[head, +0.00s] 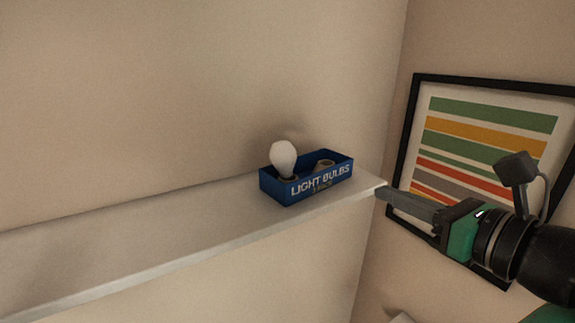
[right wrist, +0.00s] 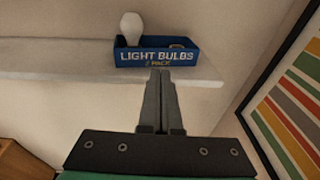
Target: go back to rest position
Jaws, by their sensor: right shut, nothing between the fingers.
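My right gripper (head: 384,192) comes in from the right in the head view, at the right end of the shelf. In the right wrist view its two fingers (right wrist: 160,75) are together with nothing between them. They point toward the shelf's front edge, just below the blue light bulb box as seen there. My left gripper is in neither view.
A white shelf (head: 150,252) runs along the wall. The blue "LIGHT BULBS" box (head: 318,184) sits near its right end, with a white bulb (head: 283,158) upright in its left part. A framed striped picture (head: 482,84) hangs on the right wall. A brown wooden object (right wrist: 22,160) shows at lower left in the wrist view.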

